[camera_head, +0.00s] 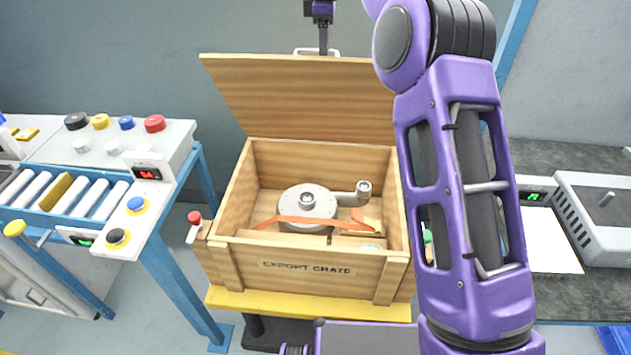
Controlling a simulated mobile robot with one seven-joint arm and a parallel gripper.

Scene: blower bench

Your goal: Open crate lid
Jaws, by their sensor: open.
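The wooden export crate (307,266) stands on a yellow platform in the middle of the camera_head view. Its lid (306,98) is raised at the back and leans up and away, so the inside shows. A light metal handle (305,51) sits at the lid's top edge. My gripper (323,50) is open at the lid's top edge, by the handle. Its fingertips are small and partly hidden there, so I cannot tell whether they touch the handle. Inside the crate lies a grey metal blower part (308,203) with an orange strap (300,221) across it.
My purple arm covers the crate's right side. At left stands a panel with coloured knobs (127,123) and a roller conveyor (62,192). A red-knobbed lever (194,226) is beside the crate's left wall. At right, a bench holds a grey machine (597,218) and white sheet (550,241).

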